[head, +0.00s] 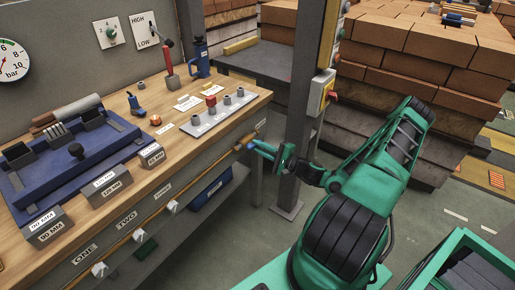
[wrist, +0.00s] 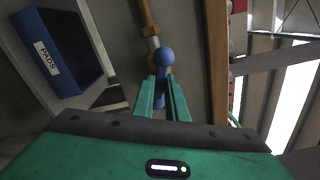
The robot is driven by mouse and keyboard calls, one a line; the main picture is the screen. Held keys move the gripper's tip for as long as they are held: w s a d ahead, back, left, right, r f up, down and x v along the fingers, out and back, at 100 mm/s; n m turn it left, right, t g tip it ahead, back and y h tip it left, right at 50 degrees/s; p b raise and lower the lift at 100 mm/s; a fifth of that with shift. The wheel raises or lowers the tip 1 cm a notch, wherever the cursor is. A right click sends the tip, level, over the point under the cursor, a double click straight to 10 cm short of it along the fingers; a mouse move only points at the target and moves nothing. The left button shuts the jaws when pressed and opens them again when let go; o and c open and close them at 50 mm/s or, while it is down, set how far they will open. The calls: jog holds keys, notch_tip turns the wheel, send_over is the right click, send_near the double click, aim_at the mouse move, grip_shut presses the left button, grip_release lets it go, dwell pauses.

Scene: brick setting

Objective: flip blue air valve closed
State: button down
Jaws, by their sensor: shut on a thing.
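The blue air valve handle (wrist: 165,62) shows in the wrist view at the end of a brass-coloured pipe (wrist: 149,22). My gripper (wrist: 162,85) is shut on the blue handle, with one green finger on each side of it. In the head view my gripper (head: 262,149) is at the right end of the pipe (head: 190,190) along the bench front. Only a small blue bit of the valve (head: 250,146) shows there. My fingers hide part of the handle, and its exact angle to the pipe is hard to tell.
A grey post (head: 300,120) with a switch box stands close to my arm. Brick stacks (head: 420,50) stand behind.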

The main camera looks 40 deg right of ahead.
jog(key=m, duration=1.3)
jog(key=shift+f, duration=0.15)
jog(key=shift+m, duration=0.4)
jog(key=c, duration=1.8)
grip_release()
jog(key=shift+o, duration=0.2)
jog(key=v, duration=1)
jog(key=shift+s, duration=0.4)
